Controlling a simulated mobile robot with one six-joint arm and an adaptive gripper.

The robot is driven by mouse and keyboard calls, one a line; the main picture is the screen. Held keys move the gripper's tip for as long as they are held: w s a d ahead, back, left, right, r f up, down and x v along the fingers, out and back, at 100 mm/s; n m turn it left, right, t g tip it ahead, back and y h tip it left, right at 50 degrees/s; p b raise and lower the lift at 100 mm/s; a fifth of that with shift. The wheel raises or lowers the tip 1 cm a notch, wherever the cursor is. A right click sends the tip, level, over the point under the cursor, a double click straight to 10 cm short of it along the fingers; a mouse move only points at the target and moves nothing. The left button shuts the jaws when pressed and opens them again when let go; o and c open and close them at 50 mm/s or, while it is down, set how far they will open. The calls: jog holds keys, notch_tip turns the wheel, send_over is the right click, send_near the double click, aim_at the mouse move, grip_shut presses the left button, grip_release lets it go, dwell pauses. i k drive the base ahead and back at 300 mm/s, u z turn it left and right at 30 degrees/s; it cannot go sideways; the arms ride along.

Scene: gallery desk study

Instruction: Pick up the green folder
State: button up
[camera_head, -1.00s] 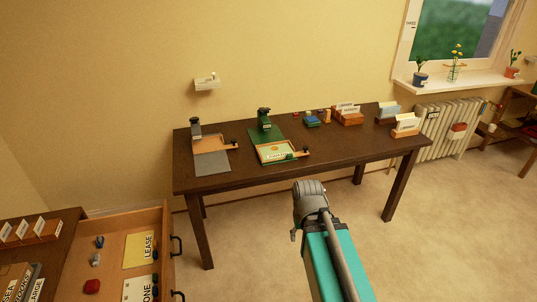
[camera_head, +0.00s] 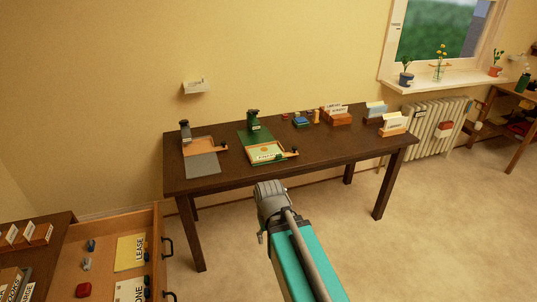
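A green flat piece, which looks like the green folder (camera_head: 247,139), lies on the dark wooden desk (camera_head: 330,156), left of its middle. A dark green stamp-like device (camera_head: 253,120) stands at its back end. A wooden-framed piece with a pale, labelled sheet (camera_head: 267,153) covers its front part. The grey end of my arm, at my gripper (camera_head: 268,202), shows in front of the desk's near edge, apart from the green piece. Its fingers are not clear, so I cannot tell whether they are open or shut.
A grey board (camera_head: 203,164) with a similar wooden piece lies left of the green one. Card boxes (camera_head: 335,117) and small items stand to the right on the desk. An open drawer (camera_head: 120,262) juts out at lower left. Floor right of the desk is clear.

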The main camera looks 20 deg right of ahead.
aim_at(273, 151)
jog(key=u, duration=0.05)
jog(key=i, duration=1)
